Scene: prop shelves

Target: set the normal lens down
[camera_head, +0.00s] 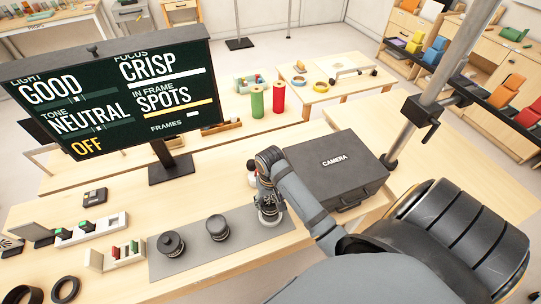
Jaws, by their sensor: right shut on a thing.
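My right gripper (269,206) is at the right part of a grey mat (238,246) on the front table, pointing down. It is shut on a small dark lens (269,216), which I take to be the normal lens. The fingers hide much of it, and I cannot tell whether its base touches the mat. Two other dark lenses stand upright on the mat to its left: one in the middle (217,229) and a wider one (171,244) at the left. My left gripper is not in view.
A dark case marked CAMERA (345,172) lies close to the right of my gripper. A monitor (115,95) stands at the back left. Small racks (118,256) with cards are left of the mat. Black rings (66,289) lie at the front left.

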